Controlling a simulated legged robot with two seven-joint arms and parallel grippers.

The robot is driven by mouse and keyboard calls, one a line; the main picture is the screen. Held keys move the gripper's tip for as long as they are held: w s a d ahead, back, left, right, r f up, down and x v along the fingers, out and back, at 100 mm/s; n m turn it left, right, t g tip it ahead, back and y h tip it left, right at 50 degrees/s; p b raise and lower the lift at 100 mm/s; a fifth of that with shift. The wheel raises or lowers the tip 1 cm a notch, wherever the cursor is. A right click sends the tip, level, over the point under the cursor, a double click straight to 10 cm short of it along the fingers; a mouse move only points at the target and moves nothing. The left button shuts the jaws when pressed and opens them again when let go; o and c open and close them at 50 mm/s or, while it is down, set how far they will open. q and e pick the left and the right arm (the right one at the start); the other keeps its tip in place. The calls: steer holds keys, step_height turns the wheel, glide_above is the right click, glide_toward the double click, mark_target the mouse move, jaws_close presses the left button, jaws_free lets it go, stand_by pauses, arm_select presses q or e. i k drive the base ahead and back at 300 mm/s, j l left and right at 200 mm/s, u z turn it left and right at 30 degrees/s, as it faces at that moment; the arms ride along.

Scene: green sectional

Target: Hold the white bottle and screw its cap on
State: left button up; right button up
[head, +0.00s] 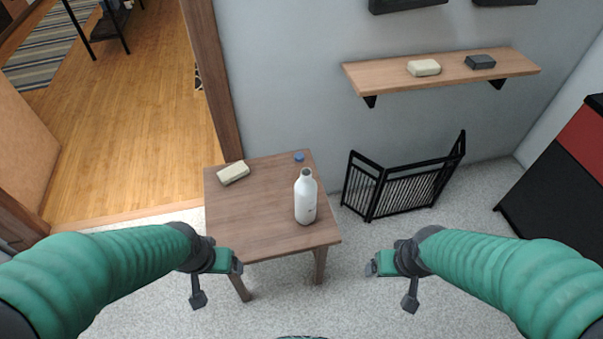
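The white bottle (305,199) stands upright on the small wooden table (246,217), near its right side. Its neck is bare, with a dark opening at the top. A small blue cap (299,157) lies on the table behind the bottle, near the far right corner. My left gripper (218,285) is in front of the table at the lower left, apart from the bottle. My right gripper (391,282) is to the right of the table, over the floor. Both grippers look open, with a wide gap between their fingers and nothing between them.
A cream block (233,173) lies at the table's far left. A wall shelf (440,77) holds a cream block (424,68) and a dark block (480,62). A black folding screen (405,185) stands right of the table. The tabletop's middle and front left are clear.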

mark_target(305, 188)
steer(key=i+l, duration=0.1)
steer(key=l, duration=0.25)
steer(key=i+l, duration=0.15)
steer(key=l, duration=0.25)
steer(key=i+l, duration=0.1)
steer(key=l, duration=0.25)
steer(key=i+l, duration=0.1)
steer(key=l, duration=0.25)
steer(key=i+l, duration=0.1)
steer(key=l, duration=0.25)
steer(key=i+z, duration=0.1)
steer(key=i, duration=0.65)
steer(key=j, duration=0.1)
